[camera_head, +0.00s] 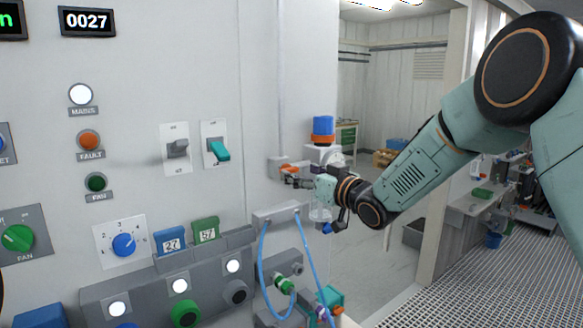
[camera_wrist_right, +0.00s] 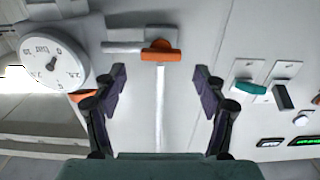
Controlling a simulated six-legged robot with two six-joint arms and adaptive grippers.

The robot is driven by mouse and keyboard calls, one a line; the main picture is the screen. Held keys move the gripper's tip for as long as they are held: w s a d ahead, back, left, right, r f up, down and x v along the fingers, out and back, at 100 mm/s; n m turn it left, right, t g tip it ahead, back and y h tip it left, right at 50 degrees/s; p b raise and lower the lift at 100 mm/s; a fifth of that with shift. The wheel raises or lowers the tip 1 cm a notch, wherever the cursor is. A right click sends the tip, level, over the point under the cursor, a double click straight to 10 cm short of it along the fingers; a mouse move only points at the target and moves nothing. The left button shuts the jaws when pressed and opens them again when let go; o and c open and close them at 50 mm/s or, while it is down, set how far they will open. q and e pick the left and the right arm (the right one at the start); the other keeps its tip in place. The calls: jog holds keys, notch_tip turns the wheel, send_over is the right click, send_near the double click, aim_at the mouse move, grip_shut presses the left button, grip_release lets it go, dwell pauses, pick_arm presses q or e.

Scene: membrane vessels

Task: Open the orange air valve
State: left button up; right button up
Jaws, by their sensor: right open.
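The orange air valve (camera_head: 287,168) is on the wall panel in the head view, at its right part, partly covered by my right gripper. In the right wrist view the orange handle (camera_wrist_right: 161,54) sits at top centre, on a grey pipe fitting with a thin pale line running down from it. My right gripper (camera_head: 290,181) is at the valve in the head view. In the right wrist view my right gripper (camera_wrist_right: 159,78) is open, with the handle beyond and between its fingertips. I see no contact. My left gripper is not in view.
A round gauge (camera_wrist_right: 55,62) is at the left of the wrist view. Switches with teal (camera_head: 219,150) and grey (camera_head: 177,148) levers are left of the valve. Blue hoses (camera_head: 262,262) hang below. A blue-and-orange-capped vessel (camera_head: 323,128) stands close behind my gripper.

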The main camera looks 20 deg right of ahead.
aim_at(291, 170)
jog(key=x, duration=0.3)
jog(key=shift+w+a+f+p, duration=0.1)
jog(key=shift+w+a+p, duration=0.15)
jog(key=shift+p, duration=0.1)
jog(key=shift+w+d+f, duration=0.1)
jog(key=shift+w+d, duration=0.05)
jog(key=shift+w, duration=0.25)
jog(key=shift+s, duration=0.3)
jog(key=shift+c, duration=0.6)
jog(key=shift+w+a, duration=0.15)
jog(key=shift+a, duration=0.1)
jog(key=c, duration=0.3)
jog(key=shift+w+d, duration=0.1)
jog(key=shift+d, duration=0.05)
jog(key=c, duration=0.7)
